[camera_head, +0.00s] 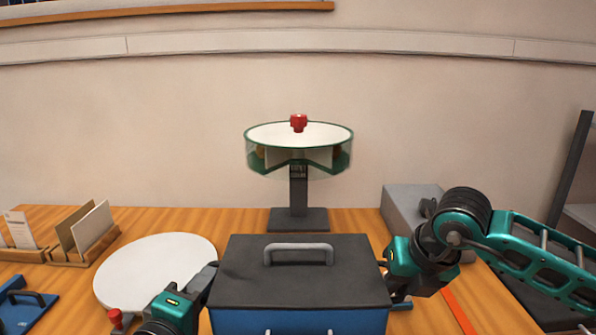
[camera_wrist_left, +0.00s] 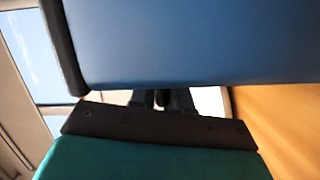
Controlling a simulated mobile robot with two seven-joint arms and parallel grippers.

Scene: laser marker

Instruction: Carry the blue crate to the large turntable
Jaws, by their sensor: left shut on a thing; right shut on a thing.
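The blue crate (camera_head: 240,321), with a dark lid and a grey handle (camera_head: 298,253) on top, is at the bottom centre of the head view. Its blue wall (camera_wrist_left: 180,45) fills the top of the left wrist view. My left gripper (camera_head: 208,284) is shut on the crate's left side, and my right gripper (camera_head: 392,283) is shut on its right side. Their fingertips are mostly hidden. I cannot tell whether the crate is off the table. A large white round disc (camera_head: 150,262), likely the large turntable, lies left of the crate, its top bare.
A green-rimmed round carousel (camera_head: 258,160) with a red knob stands on a dark post behind the crate. A grey block (camera_head: 405,200) is behind my right arm. Card holders (camera_head: 88,245) and a blue item (camera_head: 22,308) are at the left. A red button (camera_head: 115,317) is near the disc's front.

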